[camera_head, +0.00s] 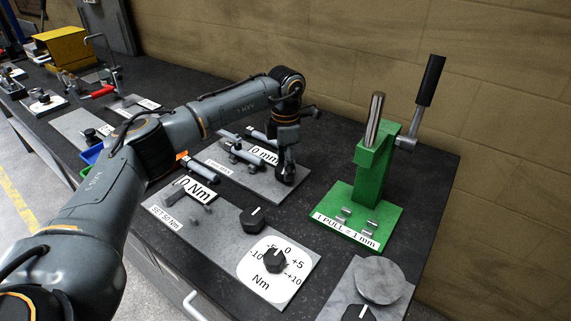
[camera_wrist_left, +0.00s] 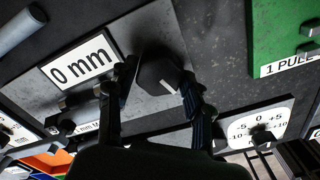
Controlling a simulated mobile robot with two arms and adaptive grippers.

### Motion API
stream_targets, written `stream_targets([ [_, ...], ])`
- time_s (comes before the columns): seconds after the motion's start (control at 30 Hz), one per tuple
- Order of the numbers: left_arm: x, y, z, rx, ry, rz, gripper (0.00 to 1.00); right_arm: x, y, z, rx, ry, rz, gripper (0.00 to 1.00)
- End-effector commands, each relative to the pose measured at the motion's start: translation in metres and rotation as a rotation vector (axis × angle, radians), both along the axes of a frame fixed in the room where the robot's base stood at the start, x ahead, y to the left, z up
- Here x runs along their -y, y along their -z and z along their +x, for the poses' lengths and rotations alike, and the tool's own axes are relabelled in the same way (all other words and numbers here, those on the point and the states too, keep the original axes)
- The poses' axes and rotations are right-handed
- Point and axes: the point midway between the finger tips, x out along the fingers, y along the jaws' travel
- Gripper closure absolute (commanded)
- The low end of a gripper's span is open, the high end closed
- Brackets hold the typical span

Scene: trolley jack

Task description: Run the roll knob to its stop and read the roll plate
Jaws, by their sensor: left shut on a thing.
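The roll plate, a white plate reading "0 mm" (camera_head: 264,155), stands on a grey base (camera_head: 261,184); it also shows in the left wrist view (camera_wrist_left: 78,63). The roll knob (camera_wrist_left: 158,72) is dark and faceted with a white mark, on the same base. My left gripper (camera_wrist_left: 157,86) is shut on the knob, one finger on each side. In the head view the left gripper (camera_head: 286,172) points down at the base's right end and hides most of the knob. My right gripper is not in view.
In front lies a torque base with a "0 Nm" plate (camera_head: 197,190), a black knob (camera_head: 253,219) and a white dial (camera_head: 272,285). A green press (camera_head: 371,185) with a lever stands to the right, labelled "1 PULL = 1 mm". Dark bench shows between them.

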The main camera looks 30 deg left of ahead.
Motion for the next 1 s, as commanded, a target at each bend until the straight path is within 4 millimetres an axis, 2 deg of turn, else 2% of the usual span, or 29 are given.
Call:
stream_targets([
  [1.0,0.0000,0.0004,-0.0012,-0.001,0.966,0.000,0.81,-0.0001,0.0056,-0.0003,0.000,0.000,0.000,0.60],
])
